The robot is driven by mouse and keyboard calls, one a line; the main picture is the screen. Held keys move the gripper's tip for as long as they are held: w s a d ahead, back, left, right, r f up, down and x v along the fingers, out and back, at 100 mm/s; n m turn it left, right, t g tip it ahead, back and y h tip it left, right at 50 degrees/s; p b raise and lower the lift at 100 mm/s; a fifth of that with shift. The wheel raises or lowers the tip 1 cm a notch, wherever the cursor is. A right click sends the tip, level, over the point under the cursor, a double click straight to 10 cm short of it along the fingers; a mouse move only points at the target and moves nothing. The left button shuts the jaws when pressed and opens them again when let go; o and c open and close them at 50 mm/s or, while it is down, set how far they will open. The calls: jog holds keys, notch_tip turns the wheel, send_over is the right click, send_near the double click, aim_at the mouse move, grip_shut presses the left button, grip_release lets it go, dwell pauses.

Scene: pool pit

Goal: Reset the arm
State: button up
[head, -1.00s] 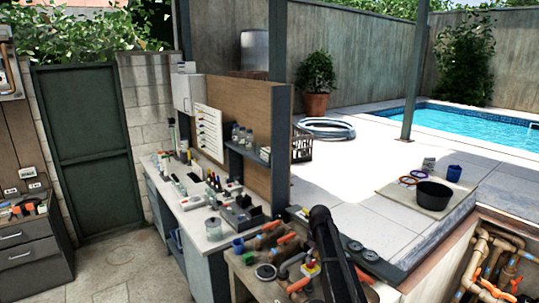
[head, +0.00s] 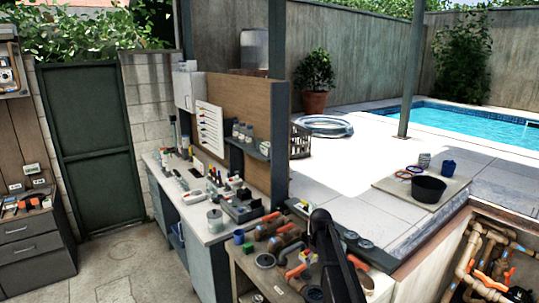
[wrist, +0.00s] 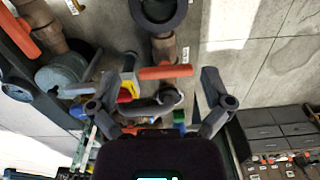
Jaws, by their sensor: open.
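My gripper (wrist: 169,66) is open in the wrist view, its two dark fingers spread apart with no object held between them. Beyond the fingers are a pipe fitting with an orange handle (wrist: 165,72) and a yellow and red part (wrist: 128,91). Whether the fingers touch anything there I cannot tell. In the head view my dark arm (head: 335,262) reaches up over the near bench at the bottom centre. The gripper itself cannot be made out in that view.
The near bench holds orange-handled fittings (head: 297,272) and a blue cup (head: 239,237). A long workbench (head: 205,233) with bottles and tools stands behind. At right are a black pot (head: 429,189) and an open pit with pipes (head: 480,262). Paved floor at lower left is clear.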

jog(key=s+f+m+b, duration=0.2)
jog(key=s+f+b, duration=0.1)
jog(key=s, duration=0.6)
jog(key=s+f+m+b, duration=0.2)
jog(key=s+f+b, duration=0.2)
jog(key=s, duration=0.5)
jog(key=s+f+m+b, duration=0.2)
jog(key=s+f+b, duration=0.2)
jog(key=s, duration=0.5)
jog(key=shift+f, duration=0.35)
notch_tip(320, 180, up, 5)
jog(key=p, duration=0.4)
jog(key=shift+p, duration=0.35)
